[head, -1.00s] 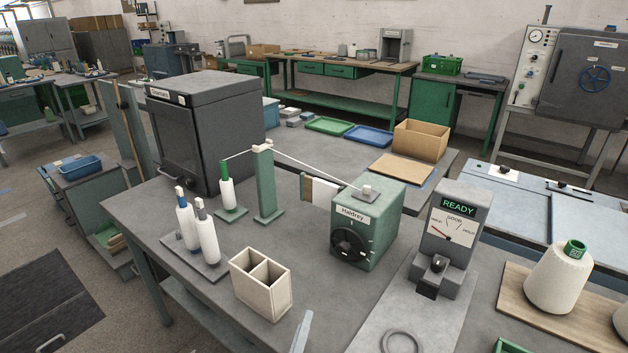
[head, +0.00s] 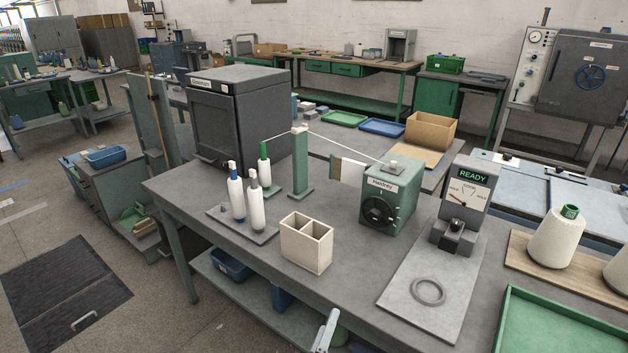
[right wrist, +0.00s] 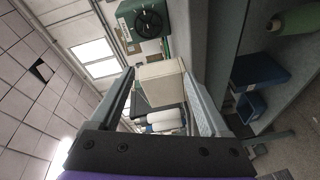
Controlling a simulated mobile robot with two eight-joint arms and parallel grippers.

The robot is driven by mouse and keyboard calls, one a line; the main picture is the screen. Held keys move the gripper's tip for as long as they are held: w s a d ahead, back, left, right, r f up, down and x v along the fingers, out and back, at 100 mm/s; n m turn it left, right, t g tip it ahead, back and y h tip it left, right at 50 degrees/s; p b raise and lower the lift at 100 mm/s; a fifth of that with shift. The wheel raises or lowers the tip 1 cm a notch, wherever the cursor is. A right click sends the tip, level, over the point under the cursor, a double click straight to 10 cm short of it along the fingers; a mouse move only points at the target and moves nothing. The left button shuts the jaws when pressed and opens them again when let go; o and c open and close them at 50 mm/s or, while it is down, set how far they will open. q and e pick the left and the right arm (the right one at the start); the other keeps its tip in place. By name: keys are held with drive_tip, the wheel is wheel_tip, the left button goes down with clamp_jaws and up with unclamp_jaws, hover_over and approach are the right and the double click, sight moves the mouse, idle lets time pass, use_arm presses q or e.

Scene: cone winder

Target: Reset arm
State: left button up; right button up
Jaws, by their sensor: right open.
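My right gripper (head: 326,331) shows at the bottom edge of the head view, in front of the table's front edge. In the right wrist view its two fingers (right wrist: 165,100) are apart with nothing held between them. Beyond them, apart from the fingers, are the cream two-compartment box (right wrist: 160,82) and white bobbins (right wrist: 165,120). The green winder (head: 388,198) stands on the table (head: 345,255), with a thread running to it from the green post (head: 300,165). My left gripper is not in view.
The cream box (head: 306,243) stands near the table's front edge. Left of it are two bobbins on a grey base (head: 240,222). The READY tester (head: 465,200) and a grey ring (head: 428,291) are on the right. A green tray (head: 550,325) lies at lower right.

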drive_tip(key=s+d+f+m+g, duration=0.3)
drive_tip(key=s+d+g, duration=0.1)
drive_tip(key=d, duration=0.4)
drive_tip(key=s+d+f+m+g, duration=0.25)
drive_tip(key=d+g, duration=0.25)
drive_tip(key=d, duration=0.3)
drive_tip(key=s+f+m+g+y, duration=0.25)
drive_tip(key=s+m+y, duration=0.3)
drive_tip(key=s, duration=0.75)
use_arm(q)
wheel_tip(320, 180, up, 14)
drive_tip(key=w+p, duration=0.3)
drive_tip(key=p, duration=0.9)
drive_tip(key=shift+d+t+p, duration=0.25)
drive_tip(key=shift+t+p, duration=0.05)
drive_tip(key=shift+p, duration=0.1)
use_arm(e)
wheel_tip(320, 180, up, 15)
drive_tip(key=w, duration=0.2)
drive_tip(key=shift+a+n, duration=0.15)
drive_tip(key=shift+n, duration=0.15)
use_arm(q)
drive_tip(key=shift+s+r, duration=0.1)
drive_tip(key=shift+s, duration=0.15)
use_arm(e)
drive_tip(key=shift+s+y, duration=0.25)
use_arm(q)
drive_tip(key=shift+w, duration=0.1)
use_arm(e)
drive_tip(key=shift+w, duration=0.1)
